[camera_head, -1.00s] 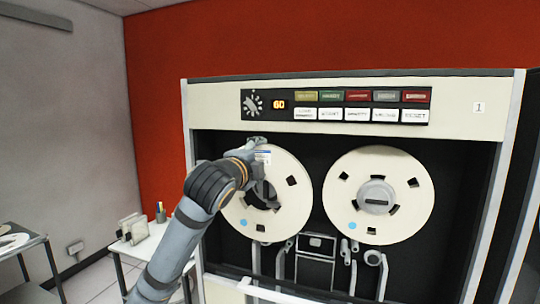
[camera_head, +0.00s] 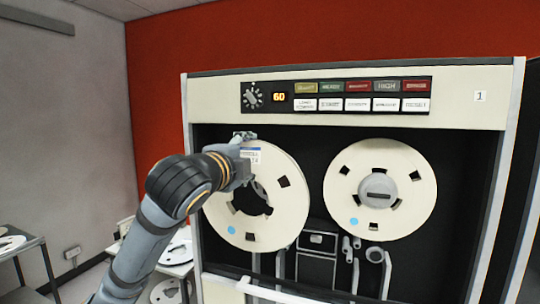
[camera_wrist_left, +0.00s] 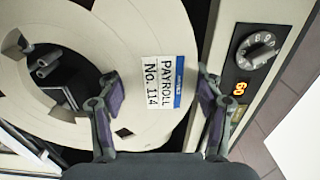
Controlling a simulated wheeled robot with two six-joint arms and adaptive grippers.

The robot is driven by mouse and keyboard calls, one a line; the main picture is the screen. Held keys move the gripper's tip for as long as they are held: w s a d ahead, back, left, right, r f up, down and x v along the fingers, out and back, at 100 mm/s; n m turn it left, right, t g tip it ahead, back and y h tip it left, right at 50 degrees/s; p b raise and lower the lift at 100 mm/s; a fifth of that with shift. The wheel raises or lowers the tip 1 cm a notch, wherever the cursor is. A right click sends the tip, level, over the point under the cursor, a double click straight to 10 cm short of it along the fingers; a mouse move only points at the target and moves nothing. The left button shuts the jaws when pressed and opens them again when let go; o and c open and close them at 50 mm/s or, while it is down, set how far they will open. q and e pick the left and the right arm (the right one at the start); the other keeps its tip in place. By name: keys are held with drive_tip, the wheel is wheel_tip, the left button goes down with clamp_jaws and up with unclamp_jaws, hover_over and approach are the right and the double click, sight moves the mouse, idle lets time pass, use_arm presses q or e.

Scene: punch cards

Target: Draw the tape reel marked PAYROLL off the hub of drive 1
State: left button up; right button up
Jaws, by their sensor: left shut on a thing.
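The PAYROLL reel is a cream tape reel (camera_head: 285,210) at the left of the drive front. Its white and blue label (camera_wrist_left: 163,84) reads PAYROLL No. 114 in the left wrist view. My left gripper (camera_head: 243,150) is shut on the reel at its upper edge, next to the label. The reel's centre opening looks dark in the head view. In the wrist view a grey part (camera_wrist_left: 48,66) shows within the opening. I cannot tell how far the reel stands from the hub. Drive 1 (camera_head: 460,96) carries a "1" plate. My right gripper is not in view.
A second cream reel (camera_head: 412,215) sits on the right hub (camera_head: 377,190) of the drive. Buttons and a dial (camera_head: 252,96) line the panel above. Tables with more reels (camera_head: 12,242) stand at the lower left. Tape guides (camera_head: 375,256) sit below the reels.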

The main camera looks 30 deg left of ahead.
use_arm(q)
drive_tip(key=shift+b+v, duration=0.8)
drive_tip(key=shift+v, duration=1.5)
